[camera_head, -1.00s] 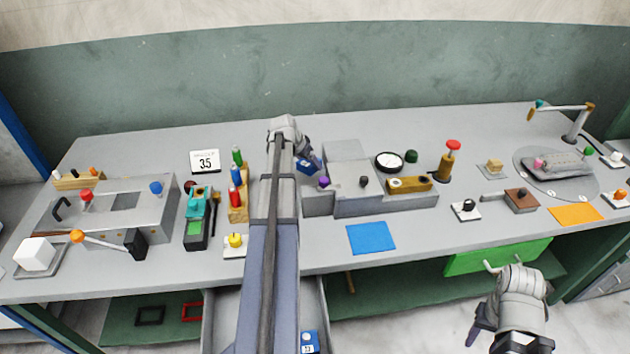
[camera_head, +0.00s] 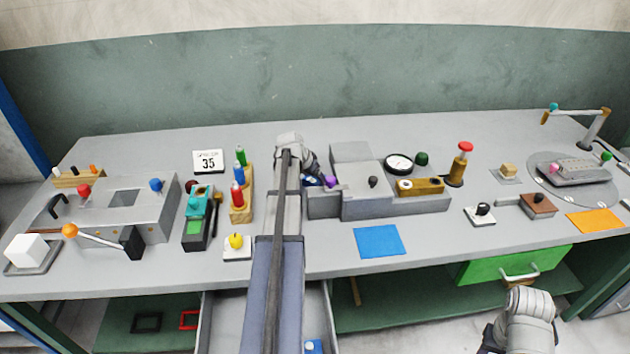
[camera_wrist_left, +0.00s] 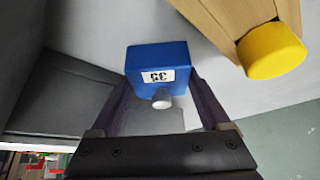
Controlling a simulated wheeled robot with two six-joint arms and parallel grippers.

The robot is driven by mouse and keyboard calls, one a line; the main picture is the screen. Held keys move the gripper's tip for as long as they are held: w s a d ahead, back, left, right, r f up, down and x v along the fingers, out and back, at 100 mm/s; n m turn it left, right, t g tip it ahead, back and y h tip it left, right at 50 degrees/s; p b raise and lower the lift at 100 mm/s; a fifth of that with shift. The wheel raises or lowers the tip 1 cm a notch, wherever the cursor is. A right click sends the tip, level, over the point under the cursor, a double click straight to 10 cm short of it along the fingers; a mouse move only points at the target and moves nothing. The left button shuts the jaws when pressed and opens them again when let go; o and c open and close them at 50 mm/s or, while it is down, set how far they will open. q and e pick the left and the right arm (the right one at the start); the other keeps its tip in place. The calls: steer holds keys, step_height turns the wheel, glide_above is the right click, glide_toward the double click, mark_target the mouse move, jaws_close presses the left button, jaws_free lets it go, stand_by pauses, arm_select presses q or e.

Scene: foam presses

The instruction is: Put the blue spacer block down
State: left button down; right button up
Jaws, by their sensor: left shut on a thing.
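The blue spacer block (camera_wrist_left: 158,58) carries a white label reading 35, upside down in the left wrist view, with a small pale knob below it. My left gripper (camera_wrist_left: 162,97) is shut on it. In the head view my left gripper (camera_head: 311,179) is at the left end of the grey stepped press (camera_head: 395,208), beside a purple knob (camera_head: 330,182). Only a bit of blue shows there, so I cannot tell whether the block touches the table. My right gripper (camera_head: 490,343) is low at the right, partly cut off by the frame, and its jaws are unclear.
A blue mat (camera_head: 379,240) lies bare in front of the press. A wooden rack (camera_head: 241,207) with coloured pegs stands left of my left arm. Below, an open drawer (camera_head: 222,325) holds another blue block (camera_head: 313,347).

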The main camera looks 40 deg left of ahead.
arm_select(q)
steer(key=shift+f, duration=0.15)
jaws_free()
